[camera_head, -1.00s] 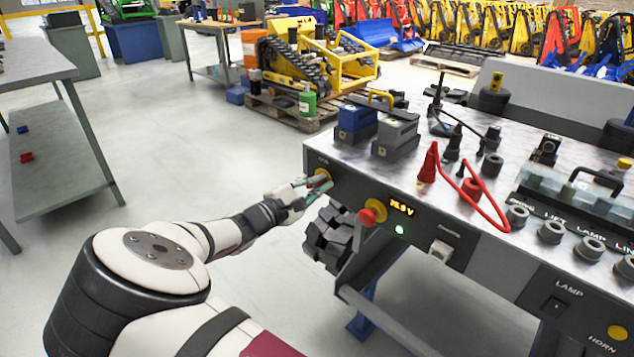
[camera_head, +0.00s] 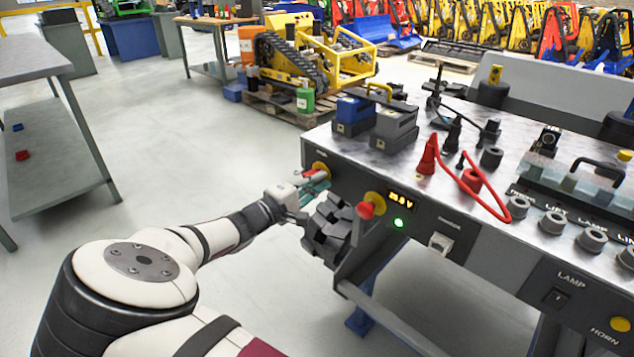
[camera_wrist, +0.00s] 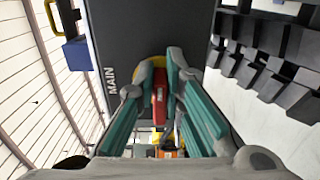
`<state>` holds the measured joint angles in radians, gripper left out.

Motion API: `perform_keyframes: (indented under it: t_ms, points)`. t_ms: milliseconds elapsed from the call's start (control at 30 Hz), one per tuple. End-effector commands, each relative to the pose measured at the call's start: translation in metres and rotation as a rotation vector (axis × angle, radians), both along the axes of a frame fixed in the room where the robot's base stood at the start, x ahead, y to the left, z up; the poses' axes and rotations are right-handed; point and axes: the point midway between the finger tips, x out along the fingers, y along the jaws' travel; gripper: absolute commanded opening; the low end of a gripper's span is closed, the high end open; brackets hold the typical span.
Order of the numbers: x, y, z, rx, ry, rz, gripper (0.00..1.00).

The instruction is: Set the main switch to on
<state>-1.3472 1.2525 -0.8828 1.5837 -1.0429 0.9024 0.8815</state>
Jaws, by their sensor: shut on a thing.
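The main switch has a red handle (camera_wrist: 159,101) on a yellow round plate (camera_head: 320,167), at the left end of the bench's front panel. In the wrist view the word MAIN is on the dark panel beside it. My gripper (camera_head: 316,183) is at the switch, its green fingers on both sides of the red handle and shut on it. The fingers also show in the wrist view (camera_wrist: 167,98). The fingers and knuckles hide part of the yellow plate. I cannot read the handle's setting marks.
A red knob (camera_head: 366,210) on a yellow plate sits right of my gripper, near a lit display (camera_head: 402,200) and green light (camera_head: 398,223). Dark track blocks (camera_head: 328,231) lie just below. Two batteries (camera_head: 394,128) stand on the bench top. Open floor lies left.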

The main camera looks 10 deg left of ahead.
Motion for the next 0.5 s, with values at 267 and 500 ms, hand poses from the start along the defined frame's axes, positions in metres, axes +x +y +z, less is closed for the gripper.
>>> perform_keyframes:
  t_ms: [267, 500]
  points:
    - [-0.0012, -0.0001, -0.0021, 0.004, 0.001, -0.001, 0.0]
    - [-0.0011, -0.0001, -0.0019, 0.004, 0.001, -0.001, 0.3]
